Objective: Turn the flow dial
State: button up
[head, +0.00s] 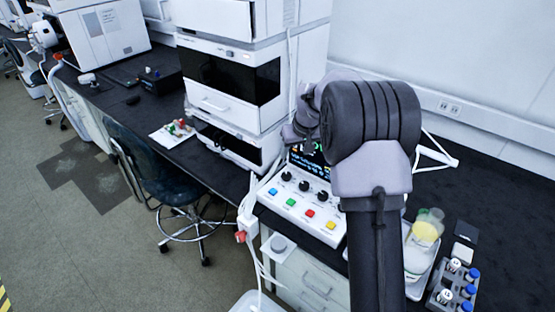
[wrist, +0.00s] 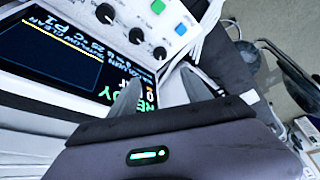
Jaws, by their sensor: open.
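The white control box (head: 300,205) stands on the dark bench with three black dials in a row. They are the left dial (head: 287,176), middle dial (head: 304,186) and right dial (head: 322,196). In the wrist view the dials (wrist: 136,35) show upside down beyond my fingers; the nearest dial (wrist: 160,53) lies just past the gap between them. I cannot read which one is the flow dial. My gripper (wrist: 161,85) is open and empty over the box, with its fingers apart. In the head view my arm hides the fingertips and part of the box.
A lit screen (wrist: 50,50) sits behind the dials. Blue, green, red (head: 310,213) and yellow buttons line the front. Stacked white instruments (head: 228,75) rise behind left. A tray with a yellow-topped container (head: 426,231) and a vial rack (head: 455,285) stand at right.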

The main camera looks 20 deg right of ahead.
aim_at(287, 175)
jog(key=b+x, duration=0.5)
jog(key=x, duration=1.2)
jog(key=shift+f, duration=0.35)
grip_shut()
